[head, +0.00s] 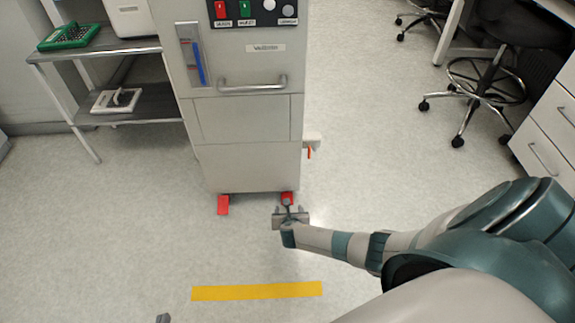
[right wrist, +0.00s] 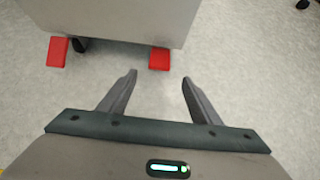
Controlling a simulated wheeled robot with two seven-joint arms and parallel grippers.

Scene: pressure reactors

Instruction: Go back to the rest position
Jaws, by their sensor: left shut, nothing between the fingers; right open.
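My right gripper (head: 290,209) reaches in from the right in the head view. It is low in front of the cabinet (head: 250,165), close to its right red foot (head: 287,197). In the right wrist view my right gripper (right wrist: 160,76) has its two fingers spread with nothing between them. The right red foot (right wrist: 159,59) lies just beyond the fingertips in that view. Only a small grey tip of my left gripper (head: 163,318) shows at the bottom edge of the head view. It is shut, and the rest of it is out of frame.
The cabinet has a handle (head: 252,86) and another red foot (head: 223,205). A yellow floor strip (head: 257,291) lies in front. A metal shelf rack (head: 128,106) stands left. A wheeled stool (head: 485,85) and white drawers (head: 545,140) are at the right. The floor between is clear.

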